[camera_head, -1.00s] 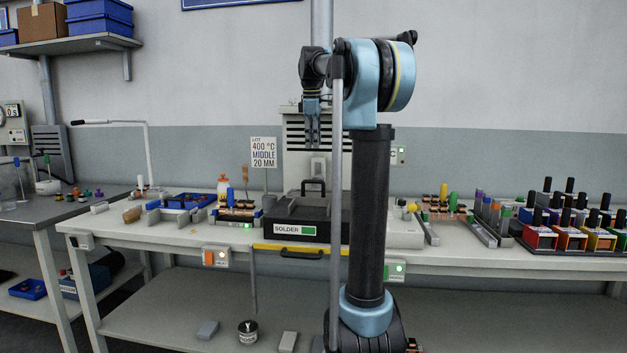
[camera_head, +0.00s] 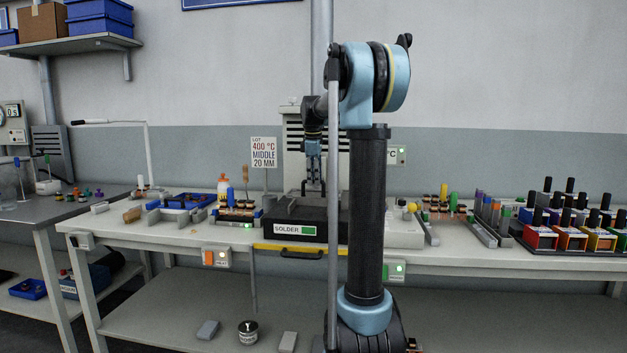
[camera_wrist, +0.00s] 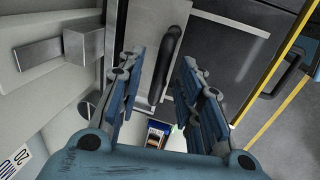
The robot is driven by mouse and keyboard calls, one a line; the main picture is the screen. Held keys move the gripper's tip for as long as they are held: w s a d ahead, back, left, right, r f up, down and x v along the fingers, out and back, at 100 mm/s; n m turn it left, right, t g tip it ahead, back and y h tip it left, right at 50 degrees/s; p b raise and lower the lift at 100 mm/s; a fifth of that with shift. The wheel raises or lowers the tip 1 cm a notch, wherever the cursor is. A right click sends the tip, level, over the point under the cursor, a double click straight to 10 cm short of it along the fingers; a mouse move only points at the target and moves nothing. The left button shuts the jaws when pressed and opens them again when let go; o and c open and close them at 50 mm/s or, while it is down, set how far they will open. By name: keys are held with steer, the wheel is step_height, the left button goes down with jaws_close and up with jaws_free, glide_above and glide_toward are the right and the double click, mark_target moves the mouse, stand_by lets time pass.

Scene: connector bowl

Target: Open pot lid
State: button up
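The dark solder pot (camera_head: 275,231) with its SOLDER label stands at the middle of the bench. Its grey lid (camera_wrist: 148,35) fills the top middle of the wrist view, with a black bar handle (camera_wrist: 172,58) across it. My gripper (camera_wrist: 162,66) is open, with one blue finger on each side of the handle. The handle runs between the fingertips; I cannot tell whether either touches it. In the head view my gripper (camera_head: 313,185) points down over the pot and mostly hides the handle. The lid lies closed as far as I can see.
A sign (camera_head: 264,152) reads 400 °C, MIDDLE, 20 MM. A ventilated grey unit (camera_head: 296,135) stands behind the pot. A yellow bar (camera_head: 285,248) runs along its front. Blue trays (camera_head: 185,201) lie left and coloured bins (camera_head: 570,238) right. My arm hides part of the bench.

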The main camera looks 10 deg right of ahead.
steer(key=shift+f, duration=0.1)
jaws_close()
steer(key=s+a, duration=0.3)
steer(key=s, duration=0.5)
steer(key=shift+s, duration=0.35)
jaws_free()
step_height(320, 180, up, 12)
steer(key=s, duration=0.2)
steer(key=shift+a, duration=0.3)
